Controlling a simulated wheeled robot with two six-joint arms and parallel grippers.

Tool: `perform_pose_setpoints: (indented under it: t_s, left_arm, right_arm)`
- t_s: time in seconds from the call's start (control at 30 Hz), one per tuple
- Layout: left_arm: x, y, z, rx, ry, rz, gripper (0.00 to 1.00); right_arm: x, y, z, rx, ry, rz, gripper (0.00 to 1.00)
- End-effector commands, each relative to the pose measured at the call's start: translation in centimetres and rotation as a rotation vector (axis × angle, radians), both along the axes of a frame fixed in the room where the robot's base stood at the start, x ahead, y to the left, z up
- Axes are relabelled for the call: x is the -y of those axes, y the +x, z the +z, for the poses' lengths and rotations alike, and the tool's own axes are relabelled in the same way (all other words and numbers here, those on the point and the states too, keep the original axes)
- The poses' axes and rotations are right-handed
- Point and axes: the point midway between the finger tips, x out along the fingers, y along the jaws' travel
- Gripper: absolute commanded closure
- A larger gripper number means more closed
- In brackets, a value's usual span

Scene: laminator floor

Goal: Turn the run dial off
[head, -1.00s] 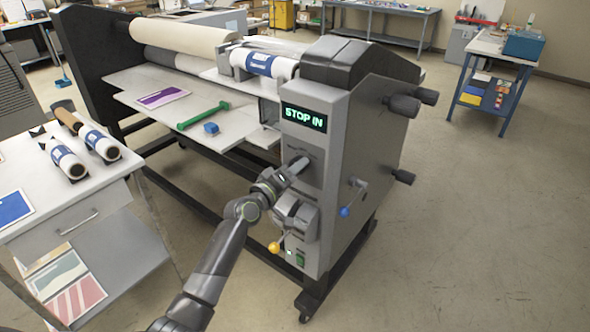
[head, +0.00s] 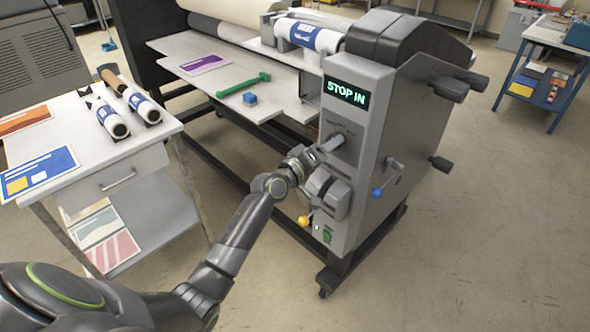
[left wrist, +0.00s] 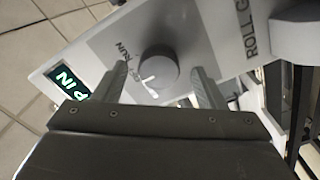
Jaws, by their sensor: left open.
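The run dial (left wrist: 158,72) is a round grey knob with a white pointer mark, on the grey panel under a "RUN" label in the left wrist view. My left gripper (head: 328,141) is open at the front of the laminator's end housing (head: 362,130). In the left wrist view, its two fingers stand on either side of the dial, with gaps visible between them and the knob. In the head view the gripper mostly hides the dial. The lit display (head: 346,92) above reads "STOP IN". My right gripper is not in view.
Below the dial are a grey protruding unit (head: 328,192), a yellow-knobbed lever (head: 304,220) and a green switch (head: 327,236). A blue-knobbed lever (head: 378,192) is on the side. A white table (head: 75,170) with rolls stands left.

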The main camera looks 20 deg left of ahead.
Motion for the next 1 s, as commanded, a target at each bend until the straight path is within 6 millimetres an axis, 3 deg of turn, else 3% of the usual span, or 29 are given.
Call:
perform_pose_setpoints:
  t_s: [0.6, 0.8, 1.0]
  left_arm:
    - [-4.1, -11.2, -0.3, -0.002, 0.005, 0.001, 0.35]
    - [-5.0, -13.6, -0.2, -0.002, 0.003, -0.001, 0.35]
    - [-5.2, -14.4, 0.0, -0.001, 0.000, 0.000, 0.35]
  right_arm:
    - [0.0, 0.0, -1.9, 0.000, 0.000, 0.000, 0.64]
    - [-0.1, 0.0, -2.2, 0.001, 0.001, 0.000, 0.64]
    - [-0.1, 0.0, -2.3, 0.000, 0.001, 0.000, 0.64]
